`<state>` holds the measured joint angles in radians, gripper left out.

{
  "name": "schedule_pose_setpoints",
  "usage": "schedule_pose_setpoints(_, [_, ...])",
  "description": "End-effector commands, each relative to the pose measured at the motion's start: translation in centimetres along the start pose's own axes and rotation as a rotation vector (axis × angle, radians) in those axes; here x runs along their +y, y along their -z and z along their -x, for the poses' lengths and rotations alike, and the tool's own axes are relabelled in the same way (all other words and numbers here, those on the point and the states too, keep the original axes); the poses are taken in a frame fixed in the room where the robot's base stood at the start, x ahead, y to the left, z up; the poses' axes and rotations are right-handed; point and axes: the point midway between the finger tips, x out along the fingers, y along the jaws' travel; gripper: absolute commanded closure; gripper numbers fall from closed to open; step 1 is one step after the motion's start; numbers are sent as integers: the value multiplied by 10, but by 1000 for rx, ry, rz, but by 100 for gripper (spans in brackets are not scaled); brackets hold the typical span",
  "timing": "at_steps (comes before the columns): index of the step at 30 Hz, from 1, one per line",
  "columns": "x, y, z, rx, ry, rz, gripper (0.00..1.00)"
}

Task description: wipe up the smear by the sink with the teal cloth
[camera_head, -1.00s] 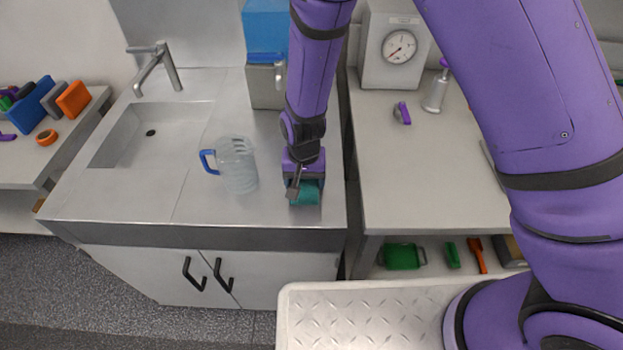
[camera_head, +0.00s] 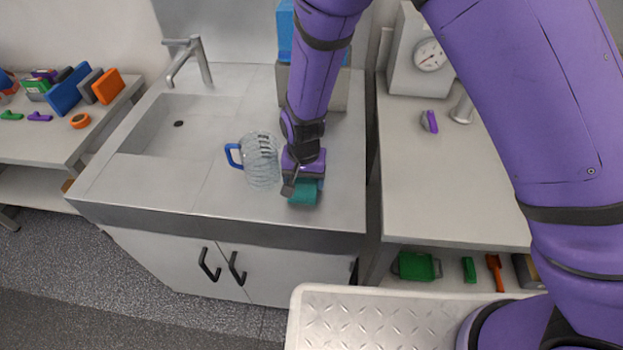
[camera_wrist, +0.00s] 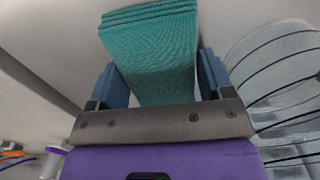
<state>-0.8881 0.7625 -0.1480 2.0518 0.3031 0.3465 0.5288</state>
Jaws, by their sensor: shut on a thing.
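The teal cloth (camera_head: 304,193) is a folded, layered pad at the front right of the sink counter. My gripper (camera_head: 303,182) is shut on it from above, with the cloth low over or on the counter; I cannot tell whether it touches. In the wrist view the cloth (camera_wrist: 155,55) sits between the two blue fingers of my gripper (camera_wrist: 158,80). The sink (camera_head: 165,135) is a shallow grey basin at the left with a faucet (camera_head: 188,60) behind it. No smear shows clearly; the arm and jug may hide part of the counter.
A clear jug with a blue handle (camera_head: 261,160) stands just left of my gripper, close to it. A blue-topped box (camera_head: 286,40) stands behind my arm. A gap separates the sink counter from the right bench (camera_head: 440,190). The counter's front left is clear.

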Motion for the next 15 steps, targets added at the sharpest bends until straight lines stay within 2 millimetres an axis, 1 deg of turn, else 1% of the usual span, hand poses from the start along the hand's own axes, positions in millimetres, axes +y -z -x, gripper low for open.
schedule_pose_setpoints(3, [-9,-1,-1,-1,0,1,45])
schedule_pose_setpoints(6, [-12,-1,-2,-1,0,1,45])
schedule_pose_setpoints(11, [-12,-1,0,-1,-1,0,45])
schedule_pose_setpoints(15, [-6,0,1,-2,-1,-1,45])
